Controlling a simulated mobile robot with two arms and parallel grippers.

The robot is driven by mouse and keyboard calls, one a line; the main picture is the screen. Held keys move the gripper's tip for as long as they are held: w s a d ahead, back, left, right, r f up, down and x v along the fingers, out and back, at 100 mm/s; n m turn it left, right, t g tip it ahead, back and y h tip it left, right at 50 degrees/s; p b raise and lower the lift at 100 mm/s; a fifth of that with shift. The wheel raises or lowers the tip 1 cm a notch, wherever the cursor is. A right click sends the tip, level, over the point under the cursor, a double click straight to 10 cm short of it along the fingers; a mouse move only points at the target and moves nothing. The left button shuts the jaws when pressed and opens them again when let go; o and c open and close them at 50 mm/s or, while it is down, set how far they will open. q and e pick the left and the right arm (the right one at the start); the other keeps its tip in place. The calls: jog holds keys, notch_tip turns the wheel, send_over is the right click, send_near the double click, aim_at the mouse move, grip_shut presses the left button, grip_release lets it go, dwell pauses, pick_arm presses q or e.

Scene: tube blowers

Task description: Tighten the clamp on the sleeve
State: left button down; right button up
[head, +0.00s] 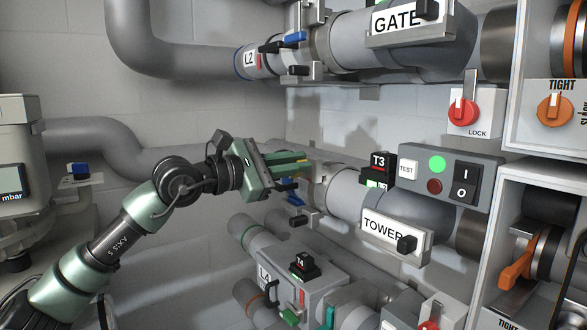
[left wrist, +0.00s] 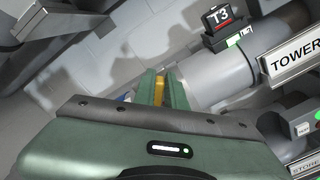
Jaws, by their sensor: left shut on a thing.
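My left gripper (head: 296,164) reaches in from the left to the pipe end left of the T3 tag and TOWER plate. Its green fingers are shut on a yellow part, which shows between them in the left wrist view (left wrist: 159,91). The fingers hide most of this part, and I cannot tell what it belongs to. At the right edge of the head view, an orange lever (head: 519,266) sits by a dark sleeve (head: 550,206) in an open grey box. Above it, an orange knob (head: 553,109) sits on a plate marked TIGHT. My right gripper is not in view.
The T3 tag (head: 378,164) and a panel with a TEST button (head: 407,170) stand right of the gripper. The TOWER plate (head: 384,235) is below them. The GATE pipe (head: 345,40) runs above.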

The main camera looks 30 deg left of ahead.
pick_arm(q)
jog(key=m, duration=0.2)
jog(key=m+b, duration=0.1)
jog(key=f+m+b, duration=0.1)
jog(key=m, duration=0.1)
jog(key=shift+s+d+f+m, duration=0.1)
jog(key=shift+s+d+m, duration=0.05)
jog(key=shift+d+m, duration=0.2)
jog(key=shift+d+f+m+b, duration=0.15)
jog(key=shift+m+b, duration=0.3)
jog(key=shift+m, duration=0.55)
jog(key=shift+a+f+m+b, duration=0.1)
jog(key=shift+f+m+b, duration=0.25)
jog(key=shift+m, duration=0.6)
jog(key=shift+r, duration=0.1)
jog(key=c, duration=1.5)
grip_release()
jog(key=shift+o, duration=0.2)
jog(key=shift+s+b, duration=0.25)
jog(key=shift+b, duration=0.1)
jog(key=b+v, duration=0.5)
jog(key=v, duration=0.2)
